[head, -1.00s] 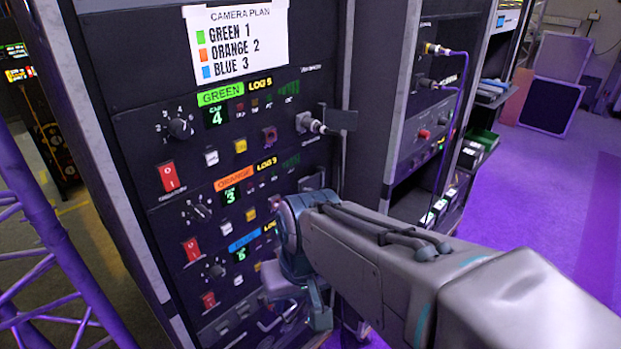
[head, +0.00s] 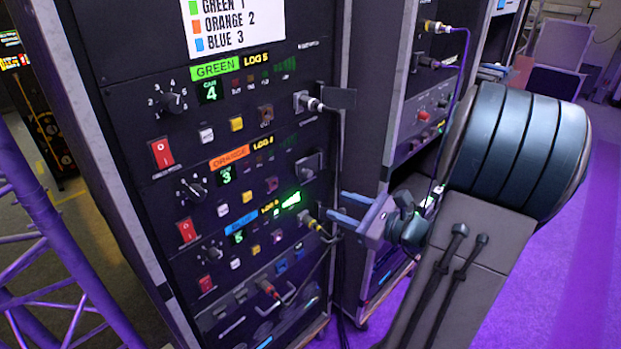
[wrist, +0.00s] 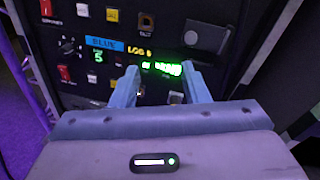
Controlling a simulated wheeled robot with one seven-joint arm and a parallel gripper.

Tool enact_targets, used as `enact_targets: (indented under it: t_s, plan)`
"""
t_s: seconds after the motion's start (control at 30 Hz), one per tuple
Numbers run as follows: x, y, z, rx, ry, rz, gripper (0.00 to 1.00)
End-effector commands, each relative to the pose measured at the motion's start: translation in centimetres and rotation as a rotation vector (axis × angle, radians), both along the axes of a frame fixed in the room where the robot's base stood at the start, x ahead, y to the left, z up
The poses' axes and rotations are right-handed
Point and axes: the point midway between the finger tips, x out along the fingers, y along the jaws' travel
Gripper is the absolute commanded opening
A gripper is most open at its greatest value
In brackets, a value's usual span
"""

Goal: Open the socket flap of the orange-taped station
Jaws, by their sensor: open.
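The orange-taped station is the middle row of the rack, marked by an orange tape label (head: 229,156). Its socket flap (head: 310,164) is a dark grey plate at the row's right end and looks shut over the socket. In the wrist view the flap (wrist: 207,36) is at the upper right, beyond my right finger. My gripper (head: 338,207) is open and empty, right of and below the flap and apart from it, its fingers pointing at the rack. In the wrist view my gripper (wrist: 162,74) frames the blue station's lit green display.
The green station's flap (head: 338,98) stands open with a plug in its socket. Below the orange station, the blue station (head: 240,238) has a yellow plug (head: 310,223) in its socket. A second rack (head: 424,112) with a purple cable stands to the right; a purple truss (head: 48,235) is at left.

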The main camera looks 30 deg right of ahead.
Motion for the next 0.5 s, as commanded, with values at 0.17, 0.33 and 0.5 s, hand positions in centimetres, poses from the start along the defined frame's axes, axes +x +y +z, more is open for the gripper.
enact_targets:
  t_s: [0.17,0.33,0.5]
  plan:
    - [-0.2,-3.4,0.0,0.082,-0.040,-0.125,0.41]
    - [1.2,-3.3,0.2,0.092,-0.046,-0.136,0.41]
    - [4.4,-2.0,0.2,0.090,-0.044,-0.131,0.41]
